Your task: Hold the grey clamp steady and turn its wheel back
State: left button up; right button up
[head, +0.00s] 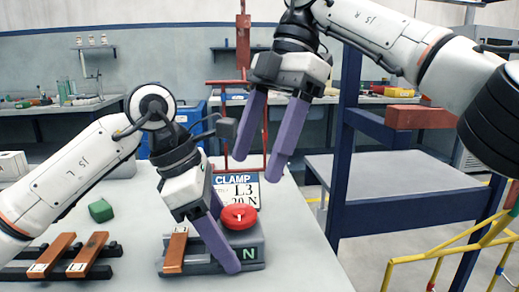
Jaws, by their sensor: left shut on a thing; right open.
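The grey clamp (254,246) stands on the near part of the table, with a green N plate on its front. Its red wheel (239,216) sits on top. My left gripper (222,238) has its purple fingers down at the clamp's left side and is shut on the clamp; the near finger hides part of its body. My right gripper (257,167) is open and empty in the air above the wheel, apart from it. Its fingers point down.
A sign (237,189) reading CLAMP, 1.3 and 20 N stands behind the clamp. An orange-brown bar (176,250) lies left of it, others on a dark rack (99,271). A green block (101,210) lies further left. A blue frame (400,215) stands right.

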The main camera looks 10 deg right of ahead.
aim_at(242, 210)
notch_tip(242, 210, up, 3)
jog(key=s+d+m+t, duration=0.2)
jog(key=s+m+t, duration=0.1)
jog(key=m, duration=0.4)
jog(key=shift+y, duration=0.3)
jog(key=x, duration=1.1)
jog(key=shift+w+d+f, duration=0.1)
jog(key=shift+f, duration=0.1)
jog(key=c, duration=1.1)
jog(key=shift+o, duration=0.2)
jog(key=n, duration=0.1)
jog(key=n+g, duration=0.1)
jog(key=n, duration=0.1)
jog(key=n+g, duration=0.1)
jog(key=shift+w+n, duration=0.3)
